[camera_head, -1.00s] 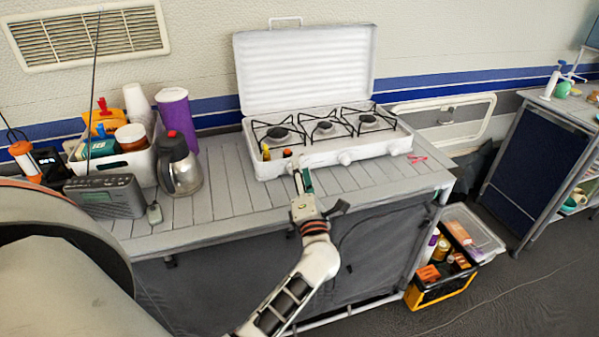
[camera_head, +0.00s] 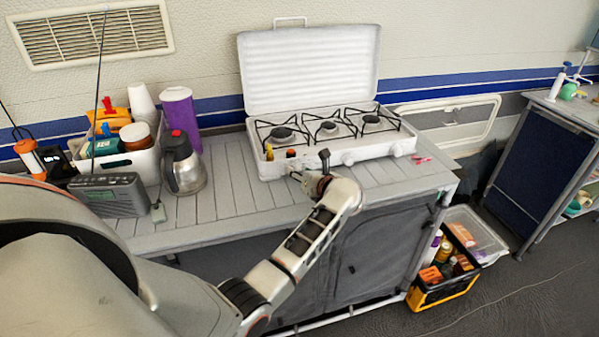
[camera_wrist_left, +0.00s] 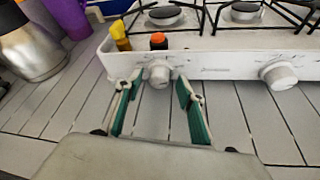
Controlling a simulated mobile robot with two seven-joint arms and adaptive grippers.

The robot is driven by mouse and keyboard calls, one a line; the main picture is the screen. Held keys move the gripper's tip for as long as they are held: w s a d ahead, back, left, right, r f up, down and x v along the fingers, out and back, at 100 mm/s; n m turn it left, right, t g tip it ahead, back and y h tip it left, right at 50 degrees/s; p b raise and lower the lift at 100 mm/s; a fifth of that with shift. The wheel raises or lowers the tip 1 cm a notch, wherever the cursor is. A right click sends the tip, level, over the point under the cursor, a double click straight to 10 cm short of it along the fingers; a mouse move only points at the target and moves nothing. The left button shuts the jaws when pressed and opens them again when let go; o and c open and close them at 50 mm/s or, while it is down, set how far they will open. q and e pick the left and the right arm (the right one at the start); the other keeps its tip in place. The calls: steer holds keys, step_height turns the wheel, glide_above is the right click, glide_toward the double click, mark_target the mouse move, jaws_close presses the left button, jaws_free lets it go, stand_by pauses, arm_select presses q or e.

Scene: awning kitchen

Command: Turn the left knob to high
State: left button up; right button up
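The white camping stove (camera_head: 270,170) stands on the slatted table with its lid up. Its left knob (camera_wrist_left: 158,76) shows in the left wrist view on the front panel, below an orange-capped bottle. A second knob (camera_wrist_left: 279,75) is to the right of it. My left gripper (camera_wrist_left: 159,82) is open, with one green-padded finger on each side of the left knob. I cannot tell whether the fingers touch it. In the head view my left gripper (camera_head: 298,177) is at the stove's front left, and the left knob is mostly hidden there. My right gripper is not in view.
A yellow bottle (camera_head: 269,152) and the orange-capped bottle (camera_head: 291,154) stand at the stove's front edge. A kettle (camera_head: 183,168), a radio (camera_head: 108,195) and a filled white bin (camera_head: 140,167) are to the left. The table between kettle and stove is clear.

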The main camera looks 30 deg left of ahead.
arm_select(q)
steer(key=shift+w+a+f, duration=0.2)
steer(key=shift+w+a, duration=0.05)
steer(key=shift+a, duration=0.15)
steer(key=c, duration=0.9)
